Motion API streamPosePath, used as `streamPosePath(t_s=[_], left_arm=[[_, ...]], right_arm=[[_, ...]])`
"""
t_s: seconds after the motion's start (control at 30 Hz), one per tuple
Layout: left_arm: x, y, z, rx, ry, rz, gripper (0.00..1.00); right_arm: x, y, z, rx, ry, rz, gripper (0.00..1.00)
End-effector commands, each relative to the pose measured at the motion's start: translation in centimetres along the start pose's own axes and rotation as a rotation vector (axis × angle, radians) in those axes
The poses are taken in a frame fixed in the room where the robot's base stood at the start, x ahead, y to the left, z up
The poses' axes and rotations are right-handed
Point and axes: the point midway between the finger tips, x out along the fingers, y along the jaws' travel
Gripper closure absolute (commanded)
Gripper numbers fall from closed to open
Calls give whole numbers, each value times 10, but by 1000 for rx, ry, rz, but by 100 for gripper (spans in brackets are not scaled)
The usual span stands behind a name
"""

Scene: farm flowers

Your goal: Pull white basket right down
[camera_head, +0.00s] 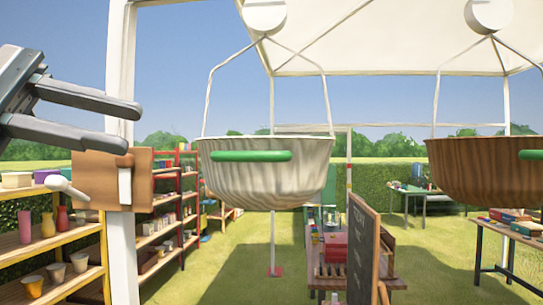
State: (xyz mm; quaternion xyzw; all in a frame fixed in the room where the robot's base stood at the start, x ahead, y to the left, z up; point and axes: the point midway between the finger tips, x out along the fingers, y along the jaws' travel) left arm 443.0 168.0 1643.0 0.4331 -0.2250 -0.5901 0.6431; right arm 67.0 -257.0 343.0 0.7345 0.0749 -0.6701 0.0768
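The white basket (300,180) hangs in the middle of the head view, with a green handle (251,156) on its near side. White cords run up from it to a round white fitting (265,15) under the canopy. My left gripper (134,128) is at the upper left, its two fingers apart and nothing between them. It is well left of the white basket and not touching it. My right gripper is not in view.
A wooden block (95,180) with a white lever (65,187) is on the white post (122,250) below my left gripper. A brown basket (485,175) hangs at right. Shelves (50,245) stand at left, a chalkboard (362,250) and tables below. Open air separates the baskets.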

Motion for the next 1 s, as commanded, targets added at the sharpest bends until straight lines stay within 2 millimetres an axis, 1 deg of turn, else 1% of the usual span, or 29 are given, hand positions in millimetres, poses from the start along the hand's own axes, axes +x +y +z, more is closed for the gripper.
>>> streamPosePath(t_s=[0.37,0.57,0.77,1.0], left_arm=[[2,0,0,-1,0,0,71],[15,1,0,-2,1,-2,71],[41,2,1,-1,-1,-3,71],[84,2,2,-2,-1,-4,71]], right_arm=[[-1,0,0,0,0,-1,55],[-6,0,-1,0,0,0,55],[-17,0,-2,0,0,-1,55],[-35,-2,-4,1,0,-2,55]])
